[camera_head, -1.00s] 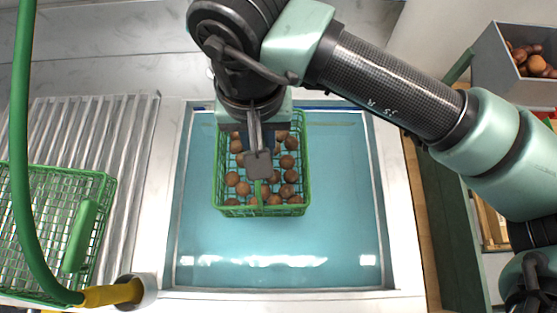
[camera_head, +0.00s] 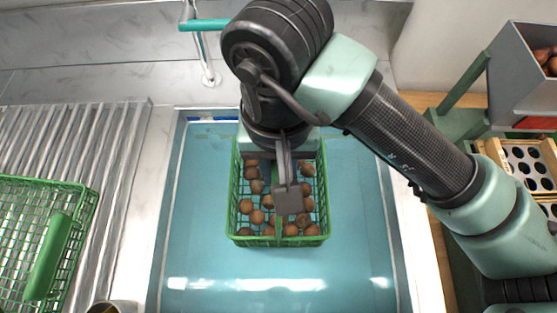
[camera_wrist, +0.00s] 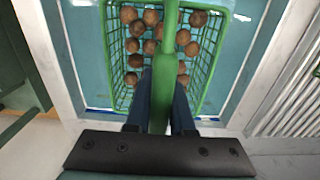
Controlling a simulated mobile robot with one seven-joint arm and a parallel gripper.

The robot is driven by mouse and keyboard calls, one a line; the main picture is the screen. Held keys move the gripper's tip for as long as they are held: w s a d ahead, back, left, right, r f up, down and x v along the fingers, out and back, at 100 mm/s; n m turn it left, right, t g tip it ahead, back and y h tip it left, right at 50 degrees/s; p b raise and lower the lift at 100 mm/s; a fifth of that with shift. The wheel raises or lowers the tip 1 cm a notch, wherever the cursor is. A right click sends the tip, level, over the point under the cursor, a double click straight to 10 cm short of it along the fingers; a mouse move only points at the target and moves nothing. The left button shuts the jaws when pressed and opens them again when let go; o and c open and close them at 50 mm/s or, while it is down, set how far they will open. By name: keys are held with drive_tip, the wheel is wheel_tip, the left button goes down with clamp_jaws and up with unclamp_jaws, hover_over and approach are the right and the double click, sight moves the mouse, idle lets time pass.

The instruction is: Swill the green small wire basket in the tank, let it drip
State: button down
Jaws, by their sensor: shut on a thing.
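The small green wire basket (camera_head: 279,241) holds several brown chestnuts and is upright within the outline of the tank (camera_head: 195,215), towards its back. The tank holds blue-green water. I cannot tell whether the basket is in the water or just above it. My gripper (camera_wrist: 163,85) is shut on the basket's green handle bar, with a dark finger on each side in the wrist view. In the head view my wrist hides the back of the basket and most of the grip. The basket's mesh wall also shows in the wrist view (camera_wrist: 212,65).
A larger green wire basket (camera_head: 50,255) lies on the ribbed metal drainboard (camera_head: 105,150) at left. A tap (camera_head: 208,70) stands behind the tank. At right are a grey bin (camera_head: 515,75) of chestnuts and a wooden tray with round holes (camera_head: 520,165). The tank's front is clear.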

wheel_tip(320, 180, down, 4)
drive_tip(key=shift+r+b, duration=0.25)
drive_tip(key=shift+b, duration=0.35)
wheel_tip(320, 180, down, 10)
drive_tip(key=b, duration=1.2)
drive_tip(key=shift+r+b, duration=0.2)
drive_tip(key=shift+b, duration=0.2)
drive_tip(key=shift+d, duration=0.15)
drive_tip(key=shift+d+b, duration=0.7)
drive_tip(key=shift+d, duration=0.15)
drive_tip(key=shift+a, duration=0.15)
drive_tip(key=shift+a+b, duration=0.3)
drive_tip(key=shift+a, duration=0.55)
drive_tip(key=shift+d, duration=0.1)
